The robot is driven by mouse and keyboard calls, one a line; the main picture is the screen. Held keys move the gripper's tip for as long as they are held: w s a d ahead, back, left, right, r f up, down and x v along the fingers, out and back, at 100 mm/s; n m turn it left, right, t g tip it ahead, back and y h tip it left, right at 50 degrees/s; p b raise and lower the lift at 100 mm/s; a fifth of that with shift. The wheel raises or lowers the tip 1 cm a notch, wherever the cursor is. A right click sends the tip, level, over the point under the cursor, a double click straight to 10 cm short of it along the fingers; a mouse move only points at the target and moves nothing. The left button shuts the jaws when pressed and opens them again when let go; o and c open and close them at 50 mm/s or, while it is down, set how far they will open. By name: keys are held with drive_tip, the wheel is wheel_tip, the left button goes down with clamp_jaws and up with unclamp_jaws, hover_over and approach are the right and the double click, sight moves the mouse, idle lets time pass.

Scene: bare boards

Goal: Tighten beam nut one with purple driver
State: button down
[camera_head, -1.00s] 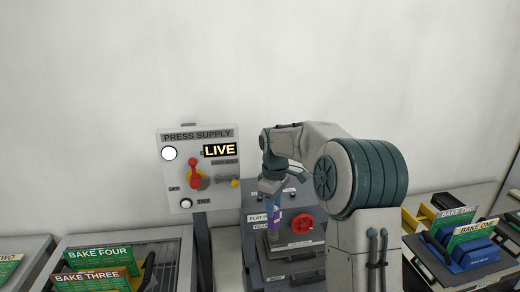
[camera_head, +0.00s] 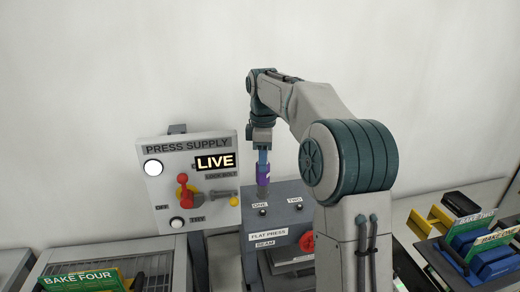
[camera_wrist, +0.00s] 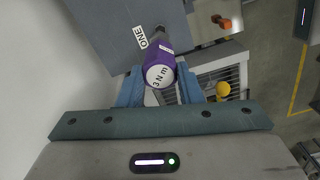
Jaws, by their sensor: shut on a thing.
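The purple driver (camera_head: 263,174) is upright over the flat press (camera_head: 280,222), at the end marked ONE. My gripper (camera_head: 263,160) is shut on it from above. In the wrist view the driver (camera_wrist: 158,62) sits between the blue fingers (camera_wrist: 160,90), its white end cap reading "3 N m". Its lower end is just behind the ONE label (camera_head: 260,205). The driver hides what is beneath it, so I cannot tell if it touches beam nut one. A small dark round fitting (camera_head: 263,212) shows by that label, with another (camera_head: 299,207) by TWO.
The press supply panel (camera_head: 190,165) stands left of the press, with a lit LIVE sign (camera_head: 214,162) and a red-handled switch (camera_head: 184,190). A red handwheel (camera_head: 307,241) is on the press front. Trays with BAKE cards stand at both sides.

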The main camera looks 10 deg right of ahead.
sight(263, 180)
drive_tip(key=shift+w+a+r, duration=0.1)
drive_tip(key=shift+w, duration=0.05)
drive_tip(key=shift+s+r, duration=0.1)
drive_tip(key=shift+s, duration=0.15)
drive_tip(key=shift+d, duration=0.2)
drive_tip(key=shift+a+f+b, duration=0.1)
drive_tip(key=shift+f+b, duration=1.3)
drive_tip(key=shift+f, duration=0.9)
drive_tip(key=shift+r+p, duration=0.1)
drive_tip(key=shift+p, duration=0.4)
